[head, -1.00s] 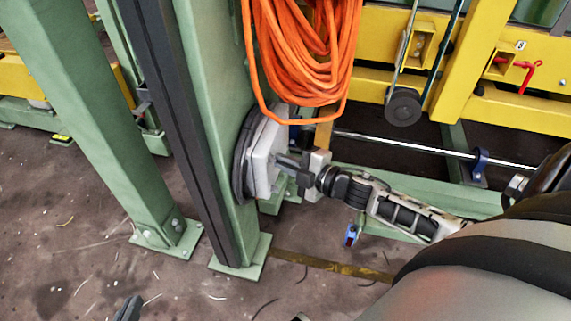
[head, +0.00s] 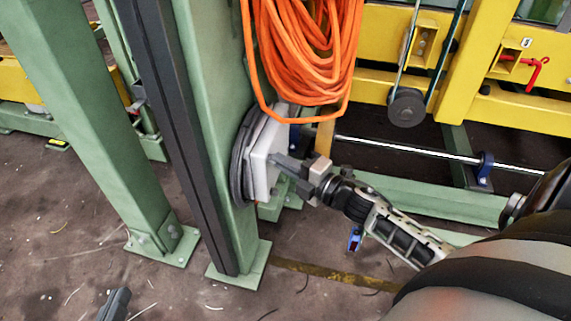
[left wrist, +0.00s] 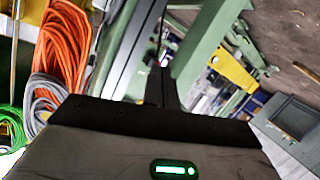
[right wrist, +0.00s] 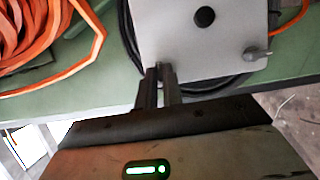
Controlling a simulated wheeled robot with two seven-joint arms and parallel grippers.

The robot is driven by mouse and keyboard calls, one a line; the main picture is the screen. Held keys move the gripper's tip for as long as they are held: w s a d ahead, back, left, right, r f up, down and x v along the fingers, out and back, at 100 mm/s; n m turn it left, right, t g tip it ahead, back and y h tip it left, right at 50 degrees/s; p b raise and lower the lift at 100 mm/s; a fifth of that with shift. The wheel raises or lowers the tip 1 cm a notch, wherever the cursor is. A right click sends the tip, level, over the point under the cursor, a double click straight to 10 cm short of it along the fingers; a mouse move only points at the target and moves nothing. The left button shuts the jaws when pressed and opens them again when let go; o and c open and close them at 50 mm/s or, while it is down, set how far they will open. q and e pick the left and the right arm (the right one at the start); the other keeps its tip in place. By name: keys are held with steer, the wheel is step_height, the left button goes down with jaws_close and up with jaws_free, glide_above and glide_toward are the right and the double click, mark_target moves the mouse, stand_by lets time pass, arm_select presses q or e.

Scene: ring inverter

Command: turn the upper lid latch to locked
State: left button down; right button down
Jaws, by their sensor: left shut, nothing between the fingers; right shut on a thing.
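A light grey box (head: 262,158) is mounted on the green post in the head view. In the right wrist view its lid (right wrist: 190,45) has a black round knob (right wrist: 204,17) in the middle. A grey latch (right wrist: 257,54) shows at the lid's right edge, the lower latch. My right gripper (right wrist: 159,72) is shut at the lid's near left edge, on the upper lid latch, which the fingertips mostly hide. In the head view the right gripper (head: 283,163) reaches the box from the right. My left gripper (left wrist: 162,75) is shut and empty, away from the box.
An orange cable coil (head: 305,50) hangs just above the box; it also fills the left of the right wrist view (right wrist: 35,35). A black cable (head: 240,165) loops behind the box. Green posts (head: 130,130) stand left, yellow frames (head: 540,105) behind.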

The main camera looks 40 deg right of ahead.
steer(key=c, duration=1.5)
jaws_free()
steer(key=shift+a, duration=0.1)
steer(key=shift+c, duration=0.2)
arm_select(q)
steer(key=shift+f, duration=0.1)
